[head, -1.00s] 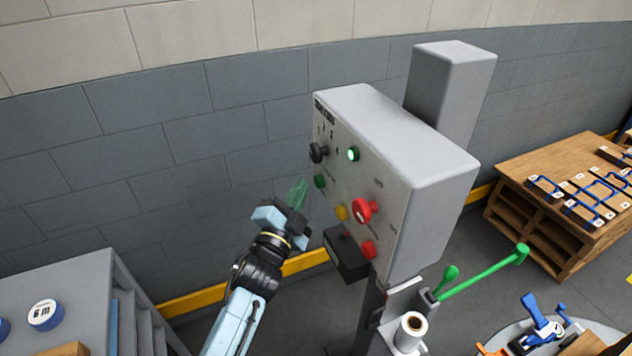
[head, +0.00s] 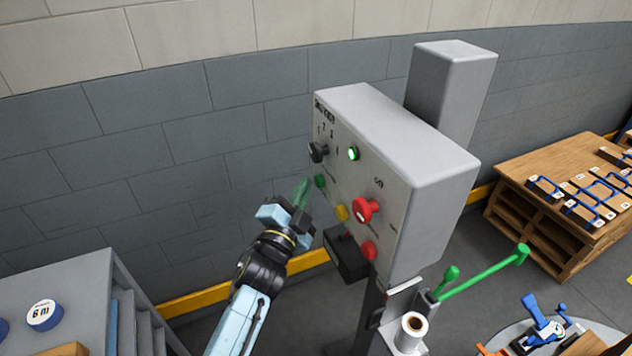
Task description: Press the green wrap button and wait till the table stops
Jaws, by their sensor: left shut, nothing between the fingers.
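The grey control box (head: 405,150) stands in the middle of the head view, its button panel facing left. The green button (head: 320,181) is on the panel's left side, below a black knob (head: 318,152). A lit green lamp (head: 353,153) sits to the right of the knob. My left gripper (head: 301,192) is shut and empty, its greenish fingertips pointing up just left of the green button. A small gap seems to show between them; I cannot tell the depth exactly. My right gripper is not in view. The turning table is not clearly identifiable.
A yellow button (head: 342,213), a red mushroom button (head: 366,209) and a red button (head: 369,250) are close by on the panel. A black box (head: 346,258) juts out below. A green lever (head: 485,272) and a paper roll (head: 411,331) are at lower right.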

